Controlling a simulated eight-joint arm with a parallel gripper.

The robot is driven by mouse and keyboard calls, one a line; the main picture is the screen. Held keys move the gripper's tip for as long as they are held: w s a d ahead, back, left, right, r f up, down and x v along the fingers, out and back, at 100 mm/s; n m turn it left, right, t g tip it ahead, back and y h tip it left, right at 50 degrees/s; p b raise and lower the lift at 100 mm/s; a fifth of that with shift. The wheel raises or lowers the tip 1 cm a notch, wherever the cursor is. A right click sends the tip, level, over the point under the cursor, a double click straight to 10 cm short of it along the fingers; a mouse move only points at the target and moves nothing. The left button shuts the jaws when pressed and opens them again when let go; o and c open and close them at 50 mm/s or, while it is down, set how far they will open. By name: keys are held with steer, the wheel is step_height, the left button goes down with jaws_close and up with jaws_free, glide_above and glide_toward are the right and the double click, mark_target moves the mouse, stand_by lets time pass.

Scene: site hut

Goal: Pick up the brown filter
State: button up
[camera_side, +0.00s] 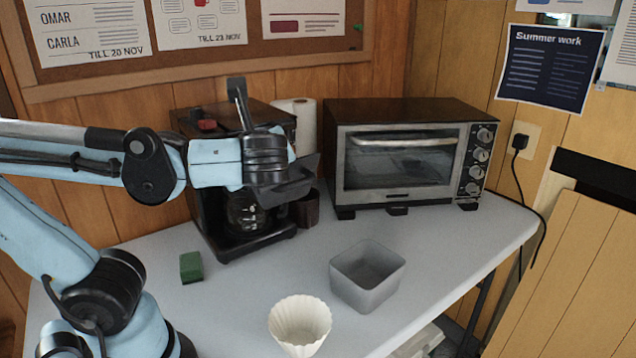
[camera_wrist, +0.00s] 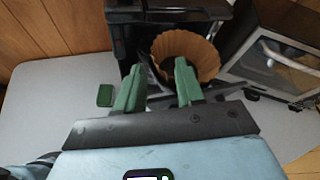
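The brown filter (camera_wrist: 203,55), a fluted open cup, shows in the wrist view against the black coffee maker (camera_wrist: 165,12). My gripper (camera_wrist: 158,80) has its two green fingers apart with nothing seen between them. The right finger overlaps the filter's near left part in the picture; I cannot tell whether they touch. In the side view my gripper (camera_side: 290,190) is in front of the coffee maker (camera_side: 215,190), its fingers not clearly visible. A dark brown object (camera_side: 306,210) shows partly beside the coffee maker there; I cannot tell if it is the filter.
A toaster oven (camera_side: 410,155) stands right of the coffee maker, with a paper roll (camera_side: 298,118) behind. A white fluted filter (camera_side: 300,322) and a grey square bin (camera_side: 366,278) stand at the table's front. A green block (camera_side: 191,267) lies left. The table (camera_side: 450,245) is bare front right.

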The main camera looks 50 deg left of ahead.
steer(key=shift+s+x, duration=0.2)
steer(key=shift+x, duration=2)
steer(key=shift+a+r, duration=0.1)
jaws_close()
